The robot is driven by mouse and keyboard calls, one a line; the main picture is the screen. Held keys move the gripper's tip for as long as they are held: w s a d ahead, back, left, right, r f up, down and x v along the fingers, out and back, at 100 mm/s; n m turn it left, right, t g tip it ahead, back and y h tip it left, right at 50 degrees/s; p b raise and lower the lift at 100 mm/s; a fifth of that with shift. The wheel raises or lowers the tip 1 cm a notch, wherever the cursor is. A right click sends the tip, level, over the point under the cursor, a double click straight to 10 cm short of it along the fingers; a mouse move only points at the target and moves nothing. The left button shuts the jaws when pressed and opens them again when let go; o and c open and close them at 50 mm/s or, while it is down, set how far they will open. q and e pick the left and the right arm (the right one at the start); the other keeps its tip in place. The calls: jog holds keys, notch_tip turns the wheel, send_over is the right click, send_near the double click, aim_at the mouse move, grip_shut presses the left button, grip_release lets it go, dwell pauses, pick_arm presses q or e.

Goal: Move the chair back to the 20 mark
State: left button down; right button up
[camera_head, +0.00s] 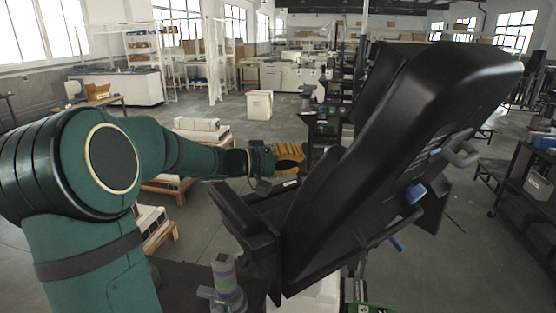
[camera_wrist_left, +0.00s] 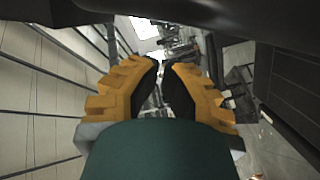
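A large black chair fills the right half of the head view, with its tall chair back (camera_head: 420,130) leaning up to the right. A grey handle (camera_head: 462,150) and a blue lever (camera_head: 415,193) show on its side. Its armrest (camera_head: 243,210) points toward the lower left. I cannot make out a 20 mark. My left gripper (camera_head: 296,158), with orange fingers, is beyond the armrest and left of the chair back. In the left wrist view its fingers (camera_wrist_left: 166,72) stand a little apart, with nothing seen between them. Black surfaces lie close above and right. My right gripper is not in view.
Low wooden pallets with white blocks (camera_head: 200,130) are behind my left arm. A cart (camera_head: 530,185) stands at the right. Open floor (camera_head: 225,112) lies behind.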

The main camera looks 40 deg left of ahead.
pick_arm(q)
jog(key=shift+s+d+f, duration=0.2)
jog(key=shift+d, duration=0.25)
jog(key=shift+s+d+f, duration=0.15)
jog(key=shift+d, duration=0.3)
jog(key=shift+d+f, duration=0.1)
jog(key=shift+d, duration=0.1)
jog(key=shift+d+p, duration=0.4)
jog(key=shift+p, duration=0.3)
jog(key=shift+s+d+f+p, duration=0.15)
jog(key=shift+d+p, duration=0.15)
jog(key=shift+p, duration=0.15)
jog(key=shift+d, duration=0.15)
